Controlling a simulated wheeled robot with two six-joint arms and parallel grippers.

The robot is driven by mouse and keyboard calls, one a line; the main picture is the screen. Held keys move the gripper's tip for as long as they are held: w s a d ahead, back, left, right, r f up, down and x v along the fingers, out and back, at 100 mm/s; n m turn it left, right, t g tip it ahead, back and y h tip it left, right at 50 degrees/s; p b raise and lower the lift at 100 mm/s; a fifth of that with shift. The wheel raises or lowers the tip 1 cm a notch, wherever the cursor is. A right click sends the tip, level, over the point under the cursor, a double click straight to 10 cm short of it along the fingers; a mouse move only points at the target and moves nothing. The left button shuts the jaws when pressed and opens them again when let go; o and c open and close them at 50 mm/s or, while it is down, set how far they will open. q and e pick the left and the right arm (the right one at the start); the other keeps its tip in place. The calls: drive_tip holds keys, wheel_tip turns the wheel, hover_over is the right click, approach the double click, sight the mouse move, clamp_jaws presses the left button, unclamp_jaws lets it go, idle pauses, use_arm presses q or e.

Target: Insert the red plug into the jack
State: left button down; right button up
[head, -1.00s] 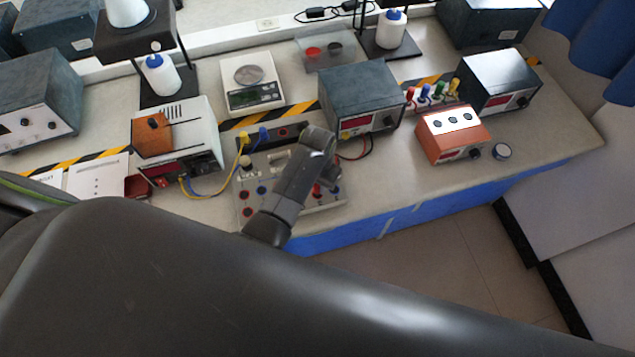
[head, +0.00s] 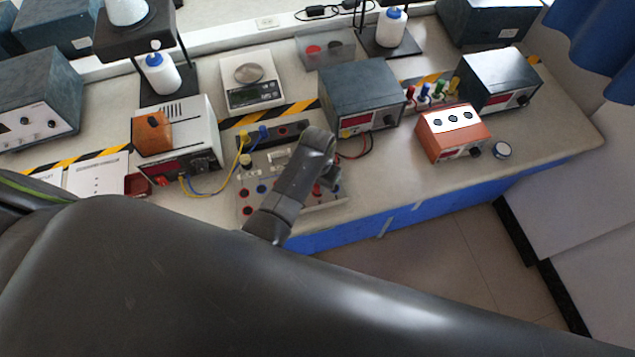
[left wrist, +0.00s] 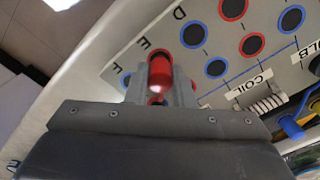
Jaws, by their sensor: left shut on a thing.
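My left gripper (left wrist: 160,88) is shut on the red plug (left wrist: 160,72), which stands between its fingers in the left wrist view. Behind the plug is the pale jack panel (left wrist: 270,72), with red-ringed and blue-ringed jacks and letters D, E and F along its edge. The plug's tip is hidden, so I cannot tell whether it is in a jack. In the head view my left gripper (head: 325,170) is over the right part of the panel (head: 246,190), largely hidden by its own wrist. My right gripper is not in view.
A yellow and a blue lead run from the panel to a white instrument (head: 203,138) on the left. A dark blue power supply (head: 358,92) stands behind the panel, and an orange box (head: 440,142) is to the right.

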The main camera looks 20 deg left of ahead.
use_arm(q)
drive_tip(key=shift+f+b, duration=0.3)
drive_tip(key=shift+f, duration=0.35)
drive_tip(key=c, duration=0.8)
unclamp_jaws()
drive_tip(key=shift+o, duration=0.2)
drive_tip(key=shift+r, duration=0.1)
drive_tip(key=shift+r+p, duration=0.35)
drive_tip(key=shift+r, duration=2.85)
